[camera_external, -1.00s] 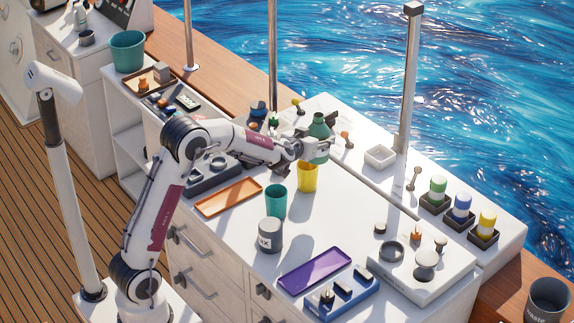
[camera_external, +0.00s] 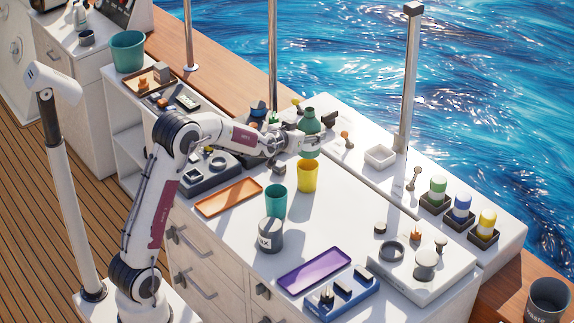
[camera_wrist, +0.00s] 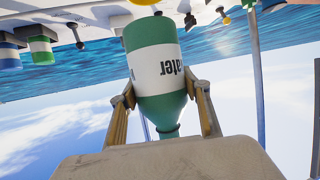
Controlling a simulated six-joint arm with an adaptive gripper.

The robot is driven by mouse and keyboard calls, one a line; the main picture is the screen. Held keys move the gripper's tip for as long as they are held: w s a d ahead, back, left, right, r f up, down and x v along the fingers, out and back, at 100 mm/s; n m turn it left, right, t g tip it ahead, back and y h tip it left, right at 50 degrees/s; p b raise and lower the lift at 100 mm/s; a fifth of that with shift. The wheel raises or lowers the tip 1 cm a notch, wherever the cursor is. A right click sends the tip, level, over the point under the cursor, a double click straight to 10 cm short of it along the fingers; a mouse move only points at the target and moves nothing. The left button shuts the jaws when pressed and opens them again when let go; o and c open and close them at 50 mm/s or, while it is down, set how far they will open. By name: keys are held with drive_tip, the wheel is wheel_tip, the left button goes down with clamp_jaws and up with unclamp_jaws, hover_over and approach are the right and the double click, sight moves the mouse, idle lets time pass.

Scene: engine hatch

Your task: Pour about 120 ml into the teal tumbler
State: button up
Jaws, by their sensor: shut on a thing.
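The teal tumbler (camera_external: 276,203) stands upright on the white counter, left of and nearer than the yellow tumbler (camera_external: 307,178). My gripper (camera_external: 311,143) is shut on a green bottle (camera_external: 309,122) with a white label, just behind the yellow tumbler in the picture. The bottle is about upright, its neck up. In the wrist view, which is upside down, the bottle (camera_wrist: 160,85) sits between my two fingers (camera_wrist: 160,98), with "ater" readable on its label. The inside of the teal tumbler and the level in the bottle cannot be made out.
A dark grey canister (camera_external: 270,236) stands close in front of the teal tumbler. An orange tray (camera_external: 229,197) lies to its left and a purple tray (camera_external: 314,270) nearer the front. Green, blue and yellow bottles (camera_external: 461,208) stand in holders at right. A post (camera_external: 408,80) rises behind.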

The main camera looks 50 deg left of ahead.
drive_tip(key=shift+s+a+h, duration=0.15)
drive_tip(key=shift+a+h, duration=0.15)
drive_tip(key=shift+a, duration=0.25)
drive_tip(key=shift+s+a+f+m, duration=0.2)
drive_tip(key=shift+a+m, duration=0.15)
drive_tip(key=shift+m, duration=0.05)
drive_tip(key=s+a+f+m+h, duration=0.2)
drive_tip(key=s+f+h, duration=0.1)
drive_tip(key=s+f, duration=0.2)
drive_tip(key=s+a+f+m+h, duration=0.3)
drive_tip(key=s+f, duration=0.3)
drive_tip(key=s, duration=0.4)
drive_tip(key=shift+a+f, duration=0.2)
drive_tip(key=shift+a, duration=0.1)
idle(0.6)
drive_tip(key=shift+r+m, duration=0.1)
drive_tip(key=shift+m, duration=0.2)
